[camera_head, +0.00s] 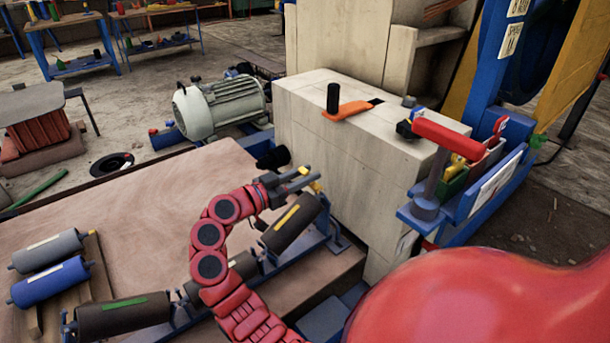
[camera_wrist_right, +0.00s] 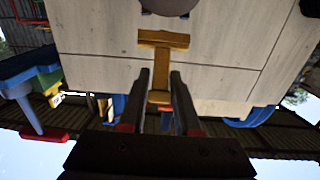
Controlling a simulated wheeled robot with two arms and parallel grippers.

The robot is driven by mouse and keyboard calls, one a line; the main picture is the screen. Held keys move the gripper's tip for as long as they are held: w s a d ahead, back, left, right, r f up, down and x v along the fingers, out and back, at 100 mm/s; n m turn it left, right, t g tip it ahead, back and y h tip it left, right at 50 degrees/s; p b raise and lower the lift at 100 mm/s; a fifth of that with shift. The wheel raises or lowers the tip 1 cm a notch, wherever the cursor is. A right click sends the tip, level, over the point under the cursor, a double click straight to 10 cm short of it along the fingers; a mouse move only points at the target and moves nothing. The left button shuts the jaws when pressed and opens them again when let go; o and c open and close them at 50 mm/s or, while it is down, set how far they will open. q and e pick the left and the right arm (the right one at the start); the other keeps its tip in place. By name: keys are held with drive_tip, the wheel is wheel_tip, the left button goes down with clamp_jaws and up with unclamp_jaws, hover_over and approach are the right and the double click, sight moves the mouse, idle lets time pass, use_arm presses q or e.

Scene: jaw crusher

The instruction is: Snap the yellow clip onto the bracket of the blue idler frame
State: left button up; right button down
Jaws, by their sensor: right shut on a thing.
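My right gripper (camera_head: 297,181) is at the end of the red arm, above the right end of the blue idler frame (camera_head: 279,279). It is shut on the yellow clip (camera_head: 317,186), whose small end shows at the fingertips. In the right wrist view the T-shaped yellow clip (camera_wrist_right: 163,41) sticks out past the fingertips (camera_wrist_right: 161,86), its wide bar away from me. The frame carries dark rollers; the near-right roller (camera_head: 291,224) has a yellow label. The frame's blue end bracket (camera_head: 335,236) stands just right of this roller, below and apart from the clip. My left gripper is out of view.
A pale stone-like block (camera_head: 340,165) stands close behind the gripper, with an orange piece (camera_head: 346,111) on top. Loose grey (camera_head: 46,249) and blue (camera_head: 50,281) rollers lie at left on the brown tabletop (camera_head: 130,215). A motor (camera_head: 220,106) stands behind. The tabletop's middle is clear.

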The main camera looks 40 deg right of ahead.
drive_tip(key=shift+d+f+b, duration=0.3)
drive_tip(key=shift+f+b, duration=0.3)
drive_tip(key=shift+f, duration=0.05)
drive_tip(key=shift+f, duration=0.1)
drive_tip(key=shift+d+f+b, duration=0.35)
drive_tip(key=shift+f+b, duration=0.55)
drive_tip(key=shift+b, duration=0.15)
drive_tip(key=shift+a+r, duration=0.1)
drive_tip(key=shift+r, duration=0.05)
drive_tip(key=shift+a+r+p, duration=0.4)
drive_tip(key=shift+a+r, duration=0.05)
drive_tip(key=shift+r, duration=0.3)
drive_tip(key=shift+d+r, duration=0.1)
drive_tip(key=shift+d, duration=0.05)
